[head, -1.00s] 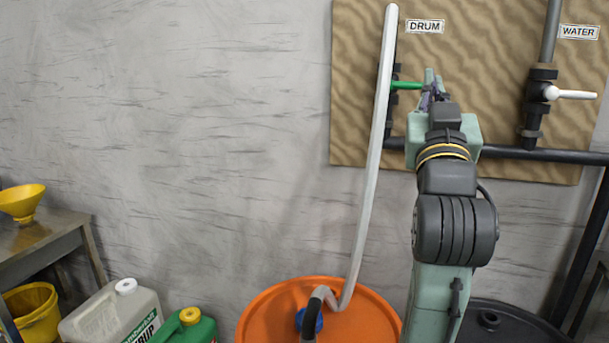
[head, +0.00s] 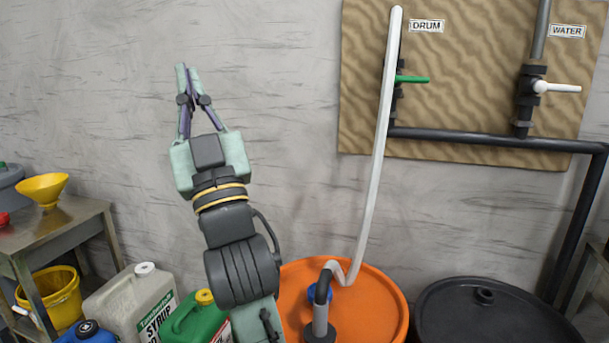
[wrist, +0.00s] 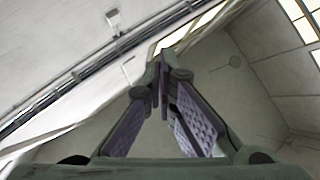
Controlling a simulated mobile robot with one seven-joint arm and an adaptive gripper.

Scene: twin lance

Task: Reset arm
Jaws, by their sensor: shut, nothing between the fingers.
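My gripper (head: 188,80) is raised in front of the bare grey wall in the head view, fingers pointing up. Its fingertips are together and hold nothing. In the wrist view my gripper (wrist: 160,62) shows with its tips meeting and the ceiling behind it. The green valve handle (head: 413,79) by the DRUM label (head: 427,26) lies well to the right of my gripper and points right. The two are apart.
A white hose (head: 377,150) runs down to an orange drum (head: 375,300). A black drum (head: 520,318) stands to its right. The white WATER handle (head: 562,88) points right. Jugs (head: 140,300) and a metal table (head: 60,232) with a yellow funnel (head: 42,189) are at left.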

